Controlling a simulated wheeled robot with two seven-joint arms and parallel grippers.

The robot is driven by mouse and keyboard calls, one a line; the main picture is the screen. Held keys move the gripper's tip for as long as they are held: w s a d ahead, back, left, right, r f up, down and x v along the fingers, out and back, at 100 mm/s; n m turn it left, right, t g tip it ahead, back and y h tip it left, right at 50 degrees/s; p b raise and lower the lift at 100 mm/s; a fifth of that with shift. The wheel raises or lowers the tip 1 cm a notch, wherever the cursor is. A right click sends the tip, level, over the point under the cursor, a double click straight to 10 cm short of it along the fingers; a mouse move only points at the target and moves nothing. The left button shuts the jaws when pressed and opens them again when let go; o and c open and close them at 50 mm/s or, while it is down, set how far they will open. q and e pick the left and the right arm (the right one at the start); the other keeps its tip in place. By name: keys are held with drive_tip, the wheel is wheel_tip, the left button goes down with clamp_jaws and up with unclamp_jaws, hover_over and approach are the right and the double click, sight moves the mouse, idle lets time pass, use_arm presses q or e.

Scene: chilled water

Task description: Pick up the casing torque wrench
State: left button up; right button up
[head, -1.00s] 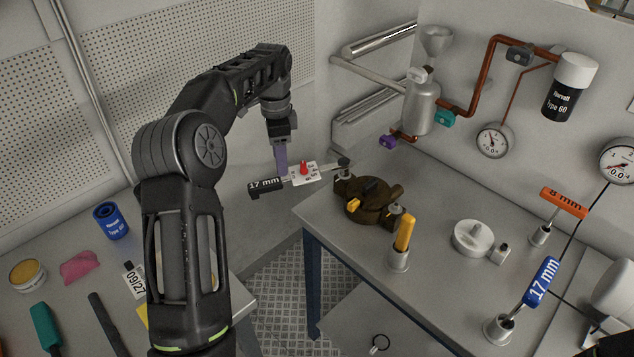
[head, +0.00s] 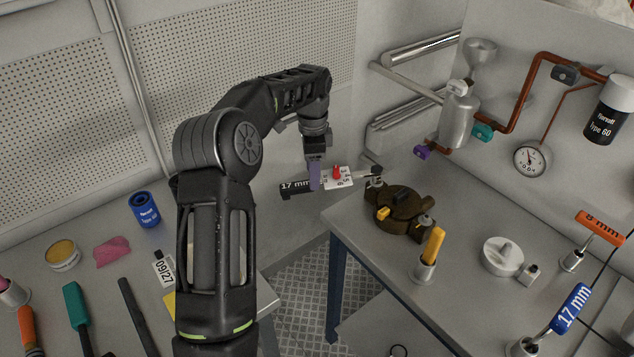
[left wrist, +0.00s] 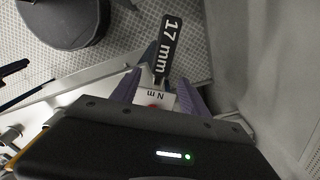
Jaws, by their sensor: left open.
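The casing torque wrench, with a black "17 mm" handle (head: 295,187), a white scale plate (head: 338,178) and a red pointer, sticks out level past the left edge of the bench. Its far end sits at the bolt on the brown casing (head: 400,208). My left gripper (head: 315,184) points down at the wrench, its purple fingers overlapping it between handle and plate. In the left wrist view the fingers (left wrist: 158,93) are apart on either side of the wrench, with the handle (left wrist: 168,48) extending beyond them. Contact is not clear. My right gripper is not in view.
A yellow-handled tool (head: 432,245) and a blue 17 mm tool (head: 570,308) stand on the right bench. Copper pipes and a gauge (head: 532,158) are on the wall behind. The left bench holds a blue can (head: 145,210) and several tools. A floor gap separates the benches.

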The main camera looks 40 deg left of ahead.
use_arm(q)
wheel_tip(320, 180, down, 4)
drive_tip(key=shift+f+p, duration=0.1)
drive_tip(key=shift+p, duration=0.5)
drive_tip(key=shift+s, duration=0.1)
clamp_jaws()
idle(0.4)
idle(0.9)
